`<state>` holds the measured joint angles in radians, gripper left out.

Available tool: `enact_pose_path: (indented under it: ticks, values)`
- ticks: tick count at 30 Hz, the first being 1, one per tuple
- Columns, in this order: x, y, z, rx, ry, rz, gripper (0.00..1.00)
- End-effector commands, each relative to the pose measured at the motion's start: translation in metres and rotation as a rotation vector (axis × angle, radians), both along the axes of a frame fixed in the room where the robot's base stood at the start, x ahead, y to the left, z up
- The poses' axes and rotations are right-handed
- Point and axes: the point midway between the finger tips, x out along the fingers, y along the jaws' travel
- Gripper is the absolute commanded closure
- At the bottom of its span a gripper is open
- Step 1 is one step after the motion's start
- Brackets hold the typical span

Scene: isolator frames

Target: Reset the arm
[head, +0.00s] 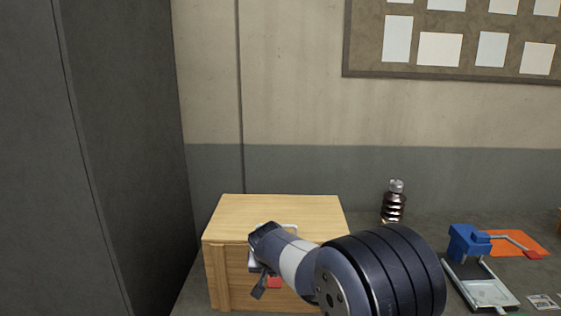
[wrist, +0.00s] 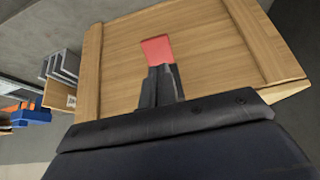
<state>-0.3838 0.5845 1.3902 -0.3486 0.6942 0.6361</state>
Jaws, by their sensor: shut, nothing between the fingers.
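My arm reaches in from the lower right in the head view, and its end is in front of a light wooden box (head: 285,206). My gripper (head: 262,288) is partly hidden by my own wrist there. In the wrist view my gripper (wrist: 161,72) is shut with its fingers together and nothing between them. Its fingertips point at the wooden face of the box (wrist: 205,50).
A dark ribbed insulator (head: 393,203) stands behind the box to the right. A blue device (head: 467,243) on a metal tray (head: 486,292) and an orange sheet (head: 518,243) lie on the grey table further right. A tall dark cabinet (head: 120,150) stands close on the left.

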Motion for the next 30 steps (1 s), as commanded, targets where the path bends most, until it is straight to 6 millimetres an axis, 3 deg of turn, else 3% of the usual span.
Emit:
enact_pose_path:
  ticks: [30]
  values:
    - [0.0094, 0.006, 0.0116, 0.013, 0.227, 0.002, 1.0]
